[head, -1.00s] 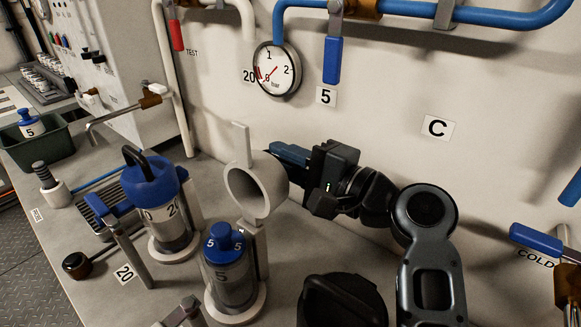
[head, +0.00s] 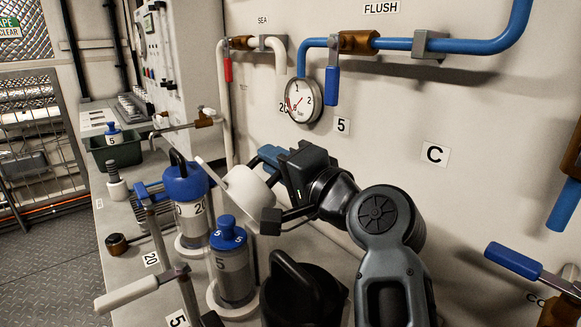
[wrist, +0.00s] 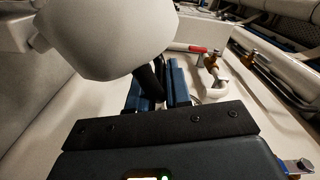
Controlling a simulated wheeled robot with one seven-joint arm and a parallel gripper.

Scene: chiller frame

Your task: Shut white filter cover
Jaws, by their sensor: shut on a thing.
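The white filter cover (head: 250,188) is a round hollow cap with a flat tab. In the head view it is raised and tilted, just behind and above the blue-capped filter marked 5 (head: 230,262). My gripper (head: 268,157) reaches from the right to the cover's far side. In the wrist view the cover (wrist: 105,38) fills the upper left as a smooth white dome. My blue fingers (wrist: 160,85) are shut on a black handle-like part that goes up under the cover. The cover's underside is hidden there.
A second blue-topped filter marked 20 (head: 188,195) stands to the left. A white-handled lever (head: 128,292) and a black looped handle (head: 295,280) are in front. Blue pipes (head: 470,42) and a gauge (head: 303,100) are on the wall behind.

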